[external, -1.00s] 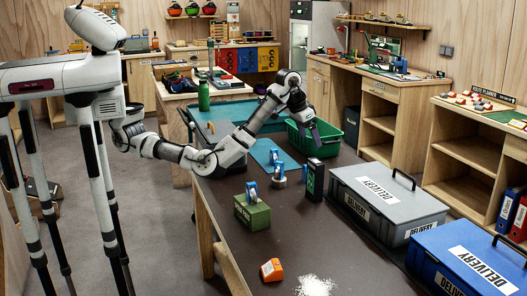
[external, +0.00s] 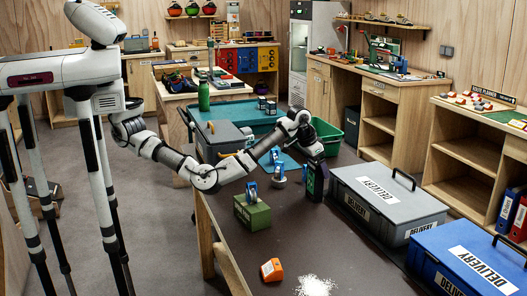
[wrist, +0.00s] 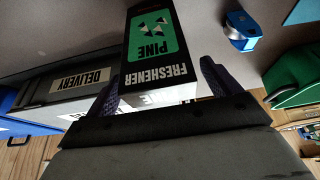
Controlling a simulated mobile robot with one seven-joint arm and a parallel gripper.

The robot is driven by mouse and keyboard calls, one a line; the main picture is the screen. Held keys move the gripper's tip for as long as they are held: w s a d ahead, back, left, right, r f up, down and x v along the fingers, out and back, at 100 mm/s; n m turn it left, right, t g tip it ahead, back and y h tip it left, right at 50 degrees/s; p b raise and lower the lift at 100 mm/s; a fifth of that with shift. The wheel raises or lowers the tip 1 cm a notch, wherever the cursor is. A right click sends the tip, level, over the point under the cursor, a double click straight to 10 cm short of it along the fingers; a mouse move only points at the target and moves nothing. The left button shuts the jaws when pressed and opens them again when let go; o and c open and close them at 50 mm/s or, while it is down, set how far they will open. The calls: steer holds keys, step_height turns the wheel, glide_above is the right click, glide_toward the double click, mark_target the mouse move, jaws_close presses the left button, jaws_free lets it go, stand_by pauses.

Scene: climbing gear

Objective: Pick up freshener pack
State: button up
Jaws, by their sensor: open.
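The freshener pack (external: 314,186) is a black and green box standing upright on the dark table, left of the grey delivery box. My gripper (external: 313,160) is directly above it, pointing down, and covers its top. In the wrist view the freshener pack (wrist: 158,48) shows its green pine label and the word FRESHENER. The dark fingers of my gripper (wrist: 160,86) are apart, one on each side of the pack's near end. I cannot tell whether either finger touches it.
The grey delivery box (external: 385,203) stands close to the right, with a blue delivery box (external: 462,262) nearer. A green bin (external: 327,139) is behind. An orange item (external: 272,270) lies in front.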

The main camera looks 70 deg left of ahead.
steer(key=shift+f, duration=0.1)
steer(key=shift+c, duration=0.3)
steer(key=c, duration=1.2)
steer(key=shift+c, duration=0.6)
